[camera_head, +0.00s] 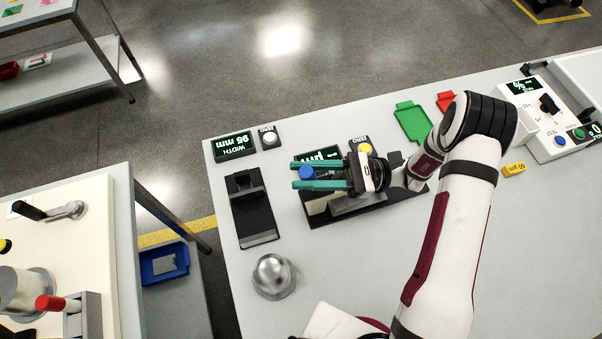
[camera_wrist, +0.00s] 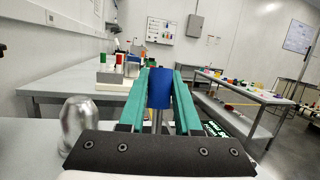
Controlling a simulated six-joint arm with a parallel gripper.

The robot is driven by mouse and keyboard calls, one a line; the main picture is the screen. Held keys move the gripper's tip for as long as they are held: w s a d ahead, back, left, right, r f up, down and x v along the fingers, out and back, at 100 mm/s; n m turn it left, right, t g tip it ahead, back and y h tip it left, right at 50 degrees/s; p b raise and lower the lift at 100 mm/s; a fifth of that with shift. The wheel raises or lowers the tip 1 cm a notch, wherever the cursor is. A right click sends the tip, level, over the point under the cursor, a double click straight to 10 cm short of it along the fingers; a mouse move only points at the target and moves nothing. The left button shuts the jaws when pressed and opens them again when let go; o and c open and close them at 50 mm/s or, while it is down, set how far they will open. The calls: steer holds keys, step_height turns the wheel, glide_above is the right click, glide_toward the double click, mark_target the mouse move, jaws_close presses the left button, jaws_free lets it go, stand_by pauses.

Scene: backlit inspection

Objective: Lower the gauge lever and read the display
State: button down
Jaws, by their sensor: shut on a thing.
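My gripper (camera_head: 300,175) has two teal fingers that point left in the head view. They are shut on a blue knob (camera_head: 307,173), which shows between the fingertips. In the wrist view the blue knob (camera_wrist: 159,88) sits on a thin metal rod between the fingers, like a lever handle. The gauge's display (camera_head: 320,155) stands just behind the fingers; part of it is covered, and a "0" and "mm" can be made out upside down. The gauge's dark base (camera_head: 322,217) is partly hidden under my gripper and wrist.
A second display (camera_head: 233,146) reads WIDTH 96 mm, beside a white zero button (camera_head: 269,137). A black fixture (camera_head: 252,208) and a silver dome (camera_head: 273,277) stand left. Green (camera_head: 412,122) and red (camera_head: 446,101) trays lie behind my arm. The table's right front is clear.

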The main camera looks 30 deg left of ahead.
steer(key=c, duration=0.6)
jaws_free()
steer(key=v, duration=1.2)
